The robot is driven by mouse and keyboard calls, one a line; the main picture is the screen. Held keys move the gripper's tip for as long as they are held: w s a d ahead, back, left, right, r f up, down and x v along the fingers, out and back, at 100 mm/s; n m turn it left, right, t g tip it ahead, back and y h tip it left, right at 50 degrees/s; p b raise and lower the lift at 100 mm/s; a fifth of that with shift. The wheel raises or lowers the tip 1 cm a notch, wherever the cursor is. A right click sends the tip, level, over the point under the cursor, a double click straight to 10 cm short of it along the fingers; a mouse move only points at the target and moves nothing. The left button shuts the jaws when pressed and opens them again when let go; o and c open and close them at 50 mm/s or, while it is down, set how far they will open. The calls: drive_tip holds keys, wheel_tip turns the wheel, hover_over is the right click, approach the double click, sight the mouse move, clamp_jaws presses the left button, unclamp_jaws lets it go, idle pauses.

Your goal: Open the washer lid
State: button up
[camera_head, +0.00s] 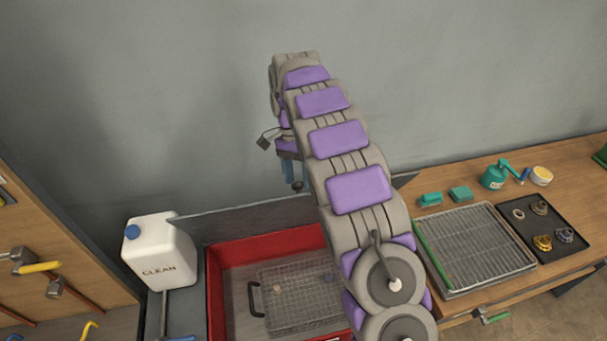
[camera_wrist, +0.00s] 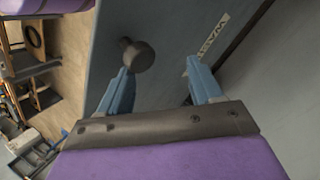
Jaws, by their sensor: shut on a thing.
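The parts washer is a red tub (camera_head: 216,290) at the lower middle of the head view. Its grey lid (camera_head: 240,218) stands raised along the tub's back edge, and the tub's inside shows. In the wrist view the lid (camera_wrist: 165,100) fills the middle, with partly hidden white lettering. A dark round knob (camera_wrist: 138,55) on it sits at the left blue finger. The exact contact is hard to see.
A wire basket (camera_head: 290,315) with small parts sits in the tub. A white CLEAN jug (camera_head: 160,250) stands left. On the right, a wooden bench holds a grated tray (camera_head: 478,250), a black parts tray (camera_head: 520,212) and a teal oil can (camera_head: 494,176). A grey wall is behind.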

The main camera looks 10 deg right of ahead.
drive_tip(key=shift+s+a+r, duration=0.1)
drive_tip(key=shift+a+r, duration=0.1)
drive_tip(key=shift+a, duration=0.15)
